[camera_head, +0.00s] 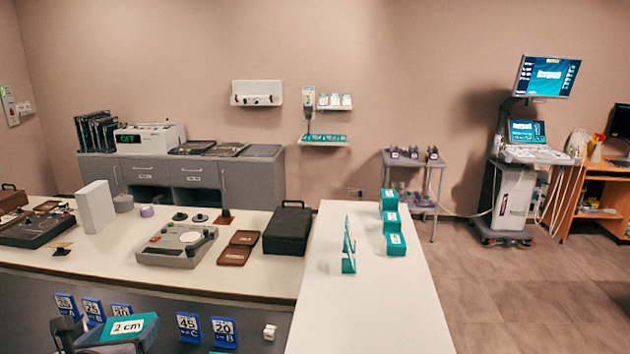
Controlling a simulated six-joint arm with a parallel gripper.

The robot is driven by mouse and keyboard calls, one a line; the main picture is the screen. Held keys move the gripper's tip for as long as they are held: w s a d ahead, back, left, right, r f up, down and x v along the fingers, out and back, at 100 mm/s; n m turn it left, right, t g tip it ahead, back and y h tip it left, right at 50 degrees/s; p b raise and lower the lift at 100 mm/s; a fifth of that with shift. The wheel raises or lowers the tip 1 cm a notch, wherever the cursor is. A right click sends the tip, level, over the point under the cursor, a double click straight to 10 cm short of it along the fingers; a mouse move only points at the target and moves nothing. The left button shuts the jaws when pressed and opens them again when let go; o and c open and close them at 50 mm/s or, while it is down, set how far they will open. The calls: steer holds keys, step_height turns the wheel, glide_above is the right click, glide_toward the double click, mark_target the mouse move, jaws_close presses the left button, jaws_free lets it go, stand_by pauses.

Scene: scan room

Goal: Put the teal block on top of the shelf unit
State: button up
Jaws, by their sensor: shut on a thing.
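The teal block (138,327), with a white label reading "2 cm", is at the lower left of the head view. My gripper (104,337) is shut on it, with dark finger parts beside it; the lower part of the grip is cut off by the picture's edge. The block appears in front of the long counter's dark front. No piece is clearly marked as the shelf unit. A grey cabinet (257,183) with drawers and open niches stands against the back wall. A small grey cart (441,166) with shelves stands right of it.
Blue number signs (188,327) and a small white cube (269,332) are close to the block. The counter (110,262) carries a turntable-like device (178,245) and a black case (287,231). Several teal boxes (391,221) stand on the white table (365,310); its front is clear.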

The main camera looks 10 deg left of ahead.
mark_target(125, 334)
step_height(125, 334, up, 6)
steer(key=p, duration=0.4)
stand_by(0.5)
step_height(125, 334, down, 18)
steer(key=b, duration=1.7)
steer(key=shift+r, duration=0.25)
steer(key=shift+f+b, duration=0.3)
steer(key=shift+f, duration=4.5)
steer(key=shift+f, duration=0.25)
steer(key=o, duration=1.1)
